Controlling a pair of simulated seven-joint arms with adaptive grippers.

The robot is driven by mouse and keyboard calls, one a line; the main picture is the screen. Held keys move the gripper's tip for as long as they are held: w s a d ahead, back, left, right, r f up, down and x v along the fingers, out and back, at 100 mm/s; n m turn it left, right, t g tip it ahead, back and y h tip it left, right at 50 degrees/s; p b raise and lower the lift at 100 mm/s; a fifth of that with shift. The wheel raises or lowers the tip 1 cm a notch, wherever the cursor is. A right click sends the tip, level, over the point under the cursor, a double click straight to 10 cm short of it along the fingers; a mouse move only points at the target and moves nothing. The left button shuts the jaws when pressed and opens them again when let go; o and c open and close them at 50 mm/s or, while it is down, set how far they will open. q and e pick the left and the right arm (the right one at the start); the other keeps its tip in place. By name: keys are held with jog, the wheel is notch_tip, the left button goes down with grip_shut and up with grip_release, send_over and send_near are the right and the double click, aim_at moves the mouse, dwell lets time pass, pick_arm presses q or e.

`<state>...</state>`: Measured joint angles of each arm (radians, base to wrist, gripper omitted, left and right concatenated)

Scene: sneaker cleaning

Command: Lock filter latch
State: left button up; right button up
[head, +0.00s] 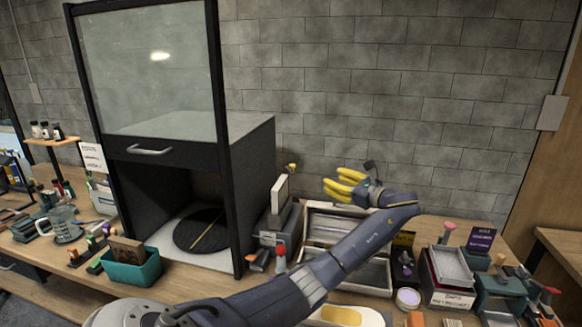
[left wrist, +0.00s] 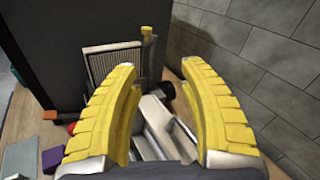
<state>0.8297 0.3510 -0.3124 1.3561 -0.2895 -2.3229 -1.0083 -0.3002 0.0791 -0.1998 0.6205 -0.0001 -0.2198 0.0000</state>
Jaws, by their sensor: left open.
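The filter unit is a grey box (head: 275,228) to the right of the dark booth, with a pale upright filter panel (head: 280,194) standing in its top. A small yellow-topped latch (head: 292,168) rises behind the panel. In the left wrist view the ribbed filter panel (left wrist: 116,72) and the yellow-topped latch (left wrist: 147,38) stand beyond the fingers. My left gripper (head: 334,184), with yellow ribbed fingers, is open and empty. It hangs in the air to the right of the latch, apart from it. In the left wrist view the open fingers (left wrist: 160,74) frame the space before the latch. My right gripper is not in view.
The booth (head: 245,185) with a raised glass door stands left of the filter unit. An open metal tray (head: 372,275) lies under my left forearm. A red-topped bottle (head: 280,258) stands in front of the unit. Boxes and tools crowd the right. A grey block wall is behind.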

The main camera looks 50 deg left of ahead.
aim_at(292, 166)
pick_arm(q)
jog(key=shift+m+g, duration=0.6)
jog(key=shift+m, duration=0.2)
jog(key=s+a, duration=0.1)
jog(key=a, duration=0.4)
jog(key=s+a, duration=0.1)
jog(key=a, duration=0.5)
jog(key=s+a, duration=0.1)
jog(key=a, duration=0.5)
jog(key=shift+s+a+r, duration=0.1)
jog(key=shift+s+r, duration=0.25)
jog(key=shift+s, duration=0.05)
jog(key=shift+c, duration=0.4)
grip_shut()
